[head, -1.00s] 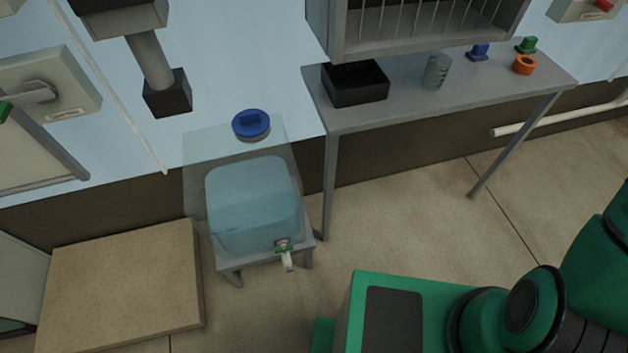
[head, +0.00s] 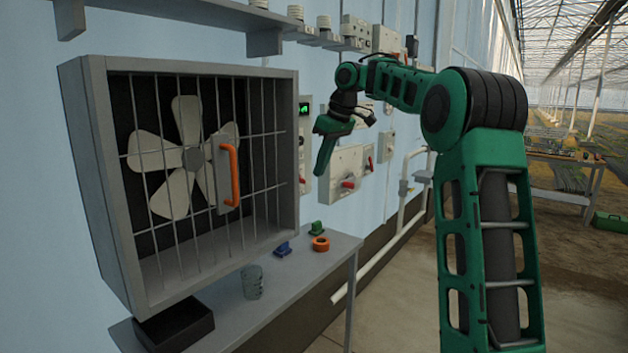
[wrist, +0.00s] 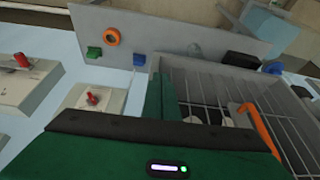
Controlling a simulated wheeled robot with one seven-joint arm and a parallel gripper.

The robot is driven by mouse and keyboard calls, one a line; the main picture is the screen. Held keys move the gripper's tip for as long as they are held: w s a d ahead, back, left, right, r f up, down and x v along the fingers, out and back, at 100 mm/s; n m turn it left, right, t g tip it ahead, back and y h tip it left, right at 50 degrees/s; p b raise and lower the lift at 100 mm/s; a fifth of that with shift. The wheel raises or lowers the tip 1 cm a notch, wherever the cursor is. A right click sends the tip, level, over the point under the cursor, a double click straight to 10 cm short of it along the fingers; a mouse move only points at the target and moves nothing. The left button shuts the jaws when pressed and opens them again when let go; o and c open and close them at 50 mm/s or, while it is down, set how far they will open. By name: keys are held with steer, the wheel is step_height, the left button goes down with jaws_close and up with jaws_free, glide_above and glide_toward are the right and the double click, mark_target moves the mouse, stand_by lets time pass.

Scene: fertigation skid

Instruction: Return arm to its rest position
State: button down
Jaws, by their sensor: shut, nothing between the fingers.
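My green arm rises at the right of the head view and reaches left toward the wall. My gripper (head: 326,152) hangs from its end, pointing down, in front of the wall boxes and to the right of the fan cage. It is shut with nothing in it. In the wrist view the green gripper finger (wrist: 160,100) shows against the cage edge and the table beyond. No contact between gripper and any object can be seen.
A caged fan box (head: 190,160) with an orange handle (head: 230,175) is on the left. Below, a grey table (head: 285,285) carries a black tray (head: 175,335), a ribbed cup (head: 252,282), a blue piece (head: 283,248), a green piece (head: 316,228) and an orange ring (head: 320,243). Red-switch boxes (head: 345,180) are on the wall.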

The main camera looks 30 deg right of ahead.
steer(key=s+f+m+g, duration=0.1)
steer(key=s+f+m, duration=0.3)
steer(key=s, duration=1.1)
steer(key=s+f+m+g+h, duration=0.1)
steer(key=s+f+m, duration=0.3)
steer(key=s+f, duration=0.7)
steer(key=s+f+m+g, duration=0.1)
steer(key=s+f+m, duration=0.3)
steer(key=s, duration=1.7)
step_height(320, 180, down, 4)
steer(key=shift+a+f+g+h, duration=0.2)
steer(key=shift+g+h, duration=0.1)
steer(key=shift+h, duration=0.1)
steer(key=shift+w, duration=0.1)
steer(key=shift+w+f, duration=0.2)
steer(key=shift+w, duration=0.3)
